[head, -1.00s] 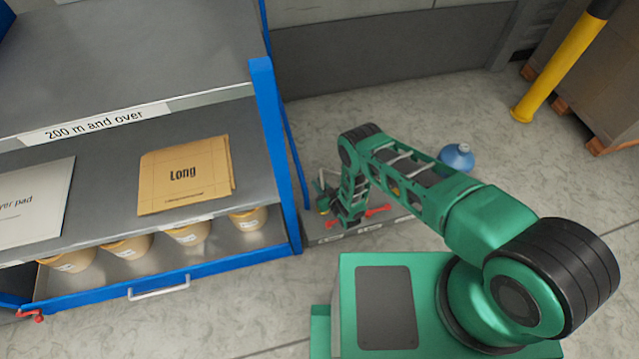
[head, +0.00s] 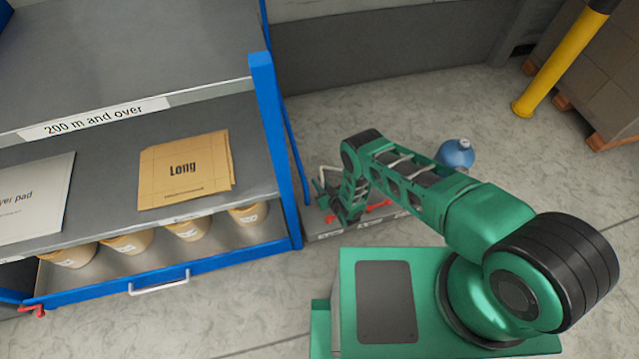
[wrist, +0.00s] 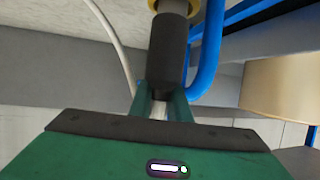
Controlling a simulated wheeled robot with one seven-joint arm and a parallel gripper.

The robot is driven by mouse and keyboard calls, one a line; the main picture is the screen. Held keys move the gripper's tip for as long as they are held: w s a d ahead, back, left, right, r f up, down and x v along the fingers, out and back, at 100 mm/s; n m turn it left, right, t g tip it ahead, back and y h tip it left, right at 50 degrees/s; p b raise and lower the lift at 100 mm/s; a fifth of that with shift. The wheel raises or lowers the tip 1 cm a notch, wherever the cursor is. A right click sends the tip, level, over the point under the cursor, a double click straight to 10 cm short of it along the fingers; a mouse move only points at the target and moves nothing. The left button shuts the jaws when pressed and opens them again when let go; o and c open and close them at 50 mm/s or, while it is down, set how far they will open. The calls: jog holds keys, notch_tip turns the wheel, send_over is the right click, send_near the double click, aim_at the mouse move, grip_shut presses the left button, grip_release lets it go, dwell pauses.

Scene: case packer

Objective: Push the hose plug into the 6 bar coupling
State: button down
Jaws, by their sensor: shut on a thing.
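My gripper (wrist: 163,100) is at the bottom of the wrist view, its two green fingers closed around the lower end of a dark cylindrical body, which I take to be the hose plug (wrist: 168,50). A brass-yellow collar (wrist: 178,5) shows at the plug's far end, cut by the picture's top edge. I cannot tell whether the collar belongs to the plug or the coupling, or whether they are joined. A blue hose (wrist: 210,50) curves down to the right of the plug. In the head view my arm hides most of the gripper, and no 6 bar marking is legible.
A low grey unit with red handles (head: 378,206) stands under my arm, beside the blue rack post (head: 275,150). A pale hose (wrist: 112,35) runs left of the plug. A blue bottle (head: 456,153) and a yellow post (head: 560,65) stand right. Floor behind is clear.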

jog(key=shift+f, duration=0.4)
dwell(0.3)
jog(key=c, duration=1.6)
grip_release()
jog(key=shift+s, duration=0.1)
jog(key=v, duration=1)
jog(key=shift+s+d, duration=0.15)
jog(key=shift+s, duration=0.05)
jog(key=shift+r, duration=0.1)
